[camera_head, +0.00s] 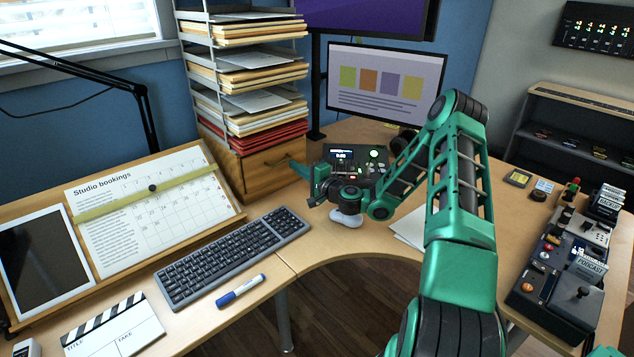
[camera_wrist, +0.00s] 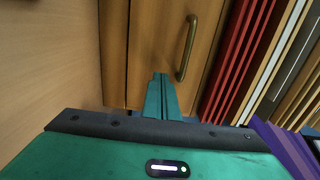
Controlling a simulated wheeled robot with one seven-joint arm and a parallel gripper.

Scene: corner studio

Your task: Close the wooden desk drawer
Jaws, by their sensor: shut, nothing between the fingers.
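The wooden desk drawer (camera_head: 262,178) is the front of a wooden box under the stacked paper trays, at the back of the desk. Its front (camera_wrist: 155,45) and brass bar handle (camera_wrist: 187,48) fill the upper middle of the wrist view. The drawer front looks close to flush with the box; I cannot tell whether a small gap is left. My gripper (camera_head: 298,168) is in front of the drawer's right part. In the wrist view its teal fingers (camera_wrist: 160,88) are together and empty, pointing at the drawer front beside the handle. I cannot tell whether they touch it.
Red folders (camera_head: 270,142) and papers fill the trays above the drawer. A small control panel (camera_head: 372,158) stands behind my gripper, and a white mouse (camera_head: 346,218) lies below it. A keyboard (camera_head: 235,255) and a blue marker (camera_head: 240,290) lie on the desk in front.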

